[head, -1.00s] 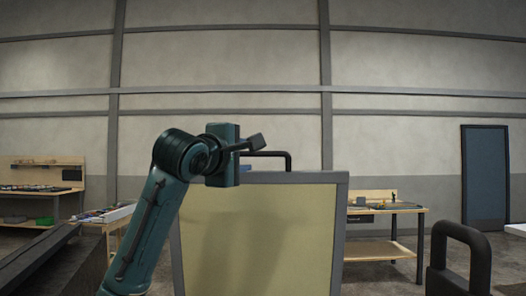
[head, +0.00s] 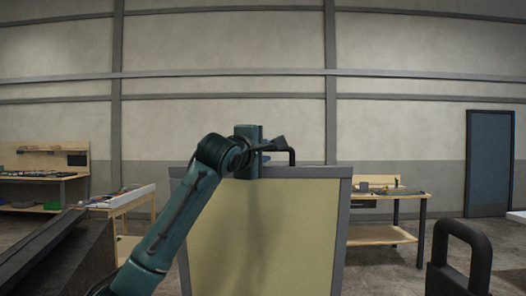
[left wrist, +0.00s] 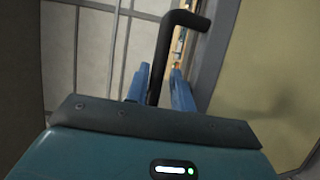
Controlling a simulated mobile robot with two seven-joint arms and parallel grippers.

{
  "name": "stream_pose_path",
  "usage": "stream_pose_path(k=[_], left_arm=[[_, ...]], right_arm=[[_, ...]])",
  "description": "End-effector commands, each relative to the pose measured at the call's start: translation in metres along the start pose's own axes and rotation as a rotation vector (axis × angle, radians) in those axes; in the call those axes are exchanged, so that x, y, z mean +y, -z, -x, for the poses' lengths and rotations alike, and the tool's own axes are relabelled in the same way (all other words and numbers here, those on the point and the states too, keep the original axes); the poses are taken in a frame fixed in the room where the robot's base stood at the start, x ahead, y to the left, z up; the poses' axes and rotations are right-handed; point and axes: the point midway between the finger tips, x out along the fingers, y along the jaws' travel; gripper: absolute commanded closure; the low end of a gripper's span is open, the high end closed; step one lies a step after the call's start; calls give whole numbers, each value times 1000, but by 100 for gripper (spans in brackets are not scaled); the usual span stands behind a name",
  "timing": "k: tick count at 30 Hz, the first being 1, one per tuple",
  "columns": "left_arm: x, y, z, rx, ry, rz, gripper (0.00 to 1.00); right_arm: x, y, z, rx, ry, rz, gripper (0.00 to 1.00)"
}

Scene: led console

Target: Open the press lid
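The press lid (head: 260,225) stands raised in the head view, a pale yellow panel in a grey frame. Its black bar handle (head: 291,157) rises from the top edge and is partly hidden behind my left gripper (head: 268,152). In the left wrist view, the black handle (left wrist: 180,18) runs down between the two blue fingers of my left gripper (left wrist: 160,70). The fingers are apart, one on each side of the bar, with a gap visible on the right side. The lid's panel (left wrist: 275,85) fills the right of that view. My right gripper is out of sight.
A dark looped handle (head: 484,245) stands at the front right. A dark sloped block (head: 60,255) is at the lower left. Workbenches (head: 383,235) stand behind, right and left (head: 40,180), and a blue door (head: 489,165) is at the far right.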

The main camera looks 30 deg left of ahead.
Motion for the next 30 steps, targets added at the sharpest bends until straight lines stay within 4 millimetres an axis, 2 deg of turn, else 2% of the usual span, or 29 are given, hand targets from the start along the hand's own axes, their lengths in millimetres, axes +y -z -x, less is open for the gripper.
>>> stream_pose_path(k=[1,9,22,26,30], left_arm=[[0,0,0,0,0,0,80],[-1,0,0,0,3,0,100],[-6,-2,1,0,5,-2,100],[-15,-9,14,-4,-20,-15,100],[-24,-20,36,-7,-65,-35,100]], right_arm=[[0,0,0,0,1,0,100],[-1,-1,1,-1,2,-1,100],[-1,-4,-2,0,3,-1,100],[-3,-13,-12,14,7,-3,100],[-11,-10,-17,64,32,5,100]])
